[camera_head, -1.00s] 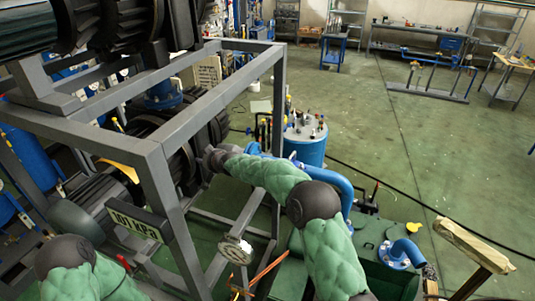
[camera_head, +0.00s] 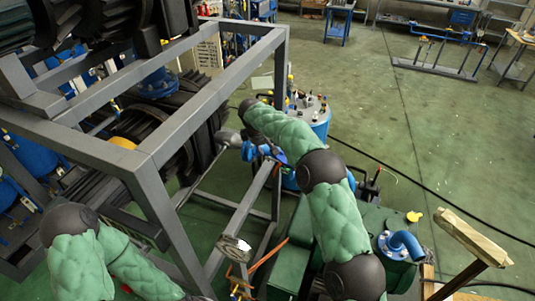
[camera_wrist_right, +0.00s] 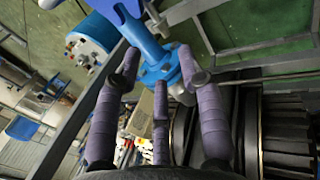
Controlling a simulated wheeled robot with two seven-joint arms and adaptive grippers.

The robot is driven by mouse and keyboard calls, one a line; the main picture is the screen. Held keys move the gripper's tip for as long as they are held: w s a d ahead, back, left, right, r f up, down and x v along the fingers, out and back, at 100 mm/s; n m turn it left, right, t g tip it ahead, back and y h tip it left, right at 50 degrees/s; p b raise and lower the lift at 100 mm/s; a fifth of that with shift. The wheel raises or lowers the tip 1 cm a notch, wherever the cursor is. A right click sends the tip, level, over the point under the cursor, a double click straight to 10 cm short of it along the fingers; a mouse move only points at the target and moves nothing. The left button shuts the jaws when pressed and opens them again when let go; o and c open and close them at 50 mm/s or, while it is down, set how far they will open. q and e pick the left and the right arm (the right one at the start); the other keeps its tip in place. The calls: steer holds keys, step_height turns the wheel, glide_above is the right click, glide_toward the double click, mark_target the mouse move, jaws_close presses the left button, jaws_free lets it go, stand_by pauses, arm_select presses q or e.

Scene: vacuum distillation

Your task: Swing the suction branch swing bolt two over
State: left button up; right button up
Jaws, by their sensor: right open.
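The blue suction branch (camera_wrist_right: 146,40) shows in the wrist view as a pipe ending in a blue flange (camera_wrist_right: 160,70). A small pale metal part (camera_wrist_right: 181,92) sits at the flange's lower edge, beside the right finger; I cannot tell which swing bolt it is. My right gripper (camera_wrist_right: 158,68) is open, with its grey-purple fingers spread around the near side of the flange. I see no bolt clamped between them. The blue branch shows partly in the head view (camera_head: 262,150), below my right arm. My left arm is at the lower left; its gripper is out of view.
A grey steel frame (camera_head: 155,190) stands to the left, with dark ribbed machinery (camera_head: 203,132) inside. A blue vessel (camera_head: 315,118) stands behind the right arm. A blue elbow pipe (camera_head: 403,245) and a wooden-topped post (camera_head: 472,238) are at lower right. The green floor beyond is mostly clear.

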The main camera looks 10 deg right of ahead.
mark_target(268, 158)
steer(key=p+x, duration=0.2)
steer(key=x, duration=0.7)
steer(key=shift+r, duration=0.15)
jaws_close()
